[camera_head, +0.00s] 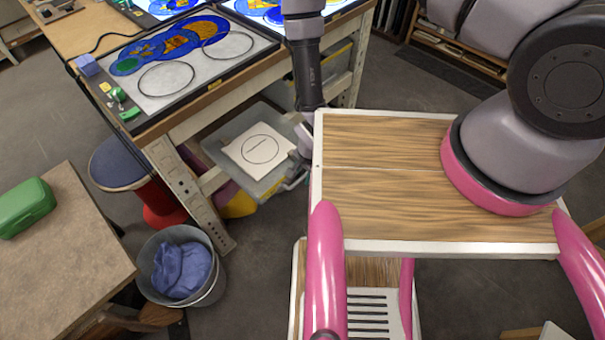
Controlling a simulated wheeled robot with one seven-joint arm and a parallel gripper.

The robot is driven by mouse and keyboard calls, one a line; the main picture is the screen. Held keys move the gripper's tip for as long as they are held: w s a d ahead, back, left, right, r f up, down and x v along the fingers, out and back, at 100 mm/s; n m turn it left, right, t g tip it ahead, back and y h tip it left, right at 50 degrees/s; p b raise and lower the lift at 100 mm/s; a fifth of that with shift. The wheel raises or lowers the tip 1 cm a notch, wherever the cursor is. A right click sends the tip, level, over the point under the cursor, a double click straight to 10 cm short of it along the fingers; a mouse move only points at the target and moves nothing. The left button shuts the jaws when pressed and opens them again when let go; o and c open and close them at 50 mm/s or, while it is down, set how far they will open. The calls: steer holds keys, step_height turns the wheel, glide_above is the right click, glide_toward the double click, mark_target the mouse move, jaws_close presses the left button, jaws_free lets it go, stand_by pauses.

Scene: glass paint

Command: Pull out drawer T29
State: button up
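A grey drawer or tray (222,160) juts out beneath the light table, with a white sheet (262,150) bearing a drawn circle lying in it. No T29 label is readable, so I cannot confirm which drawer this is. My arm comes down over the table's right end, and my gripper (297,172) is low at the drawer's right front corner, by its front edge. My wooden top partly hides the gripper. I cannot tell whether its fingers are around the handle, touching it or apart from it.
The light table (158,128) holds blue and orange glass pieces and drawn circles. A dark-blue-topped stool (117,163) and a bucket (209,290) with blue cloth stand left of the drawer. A wooden table (75,245) with a green case (26,207) is at far left. Some floor is clear.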

steer(key=shift+r, duration=0.1)
step_height(320, 180, up, 10)
steer(key=s+d, duration=0.1)
steer(key=shift+d+r, duration=0.25)
steer(key=shift+s, duration=0.1)
stand_by(0.5)
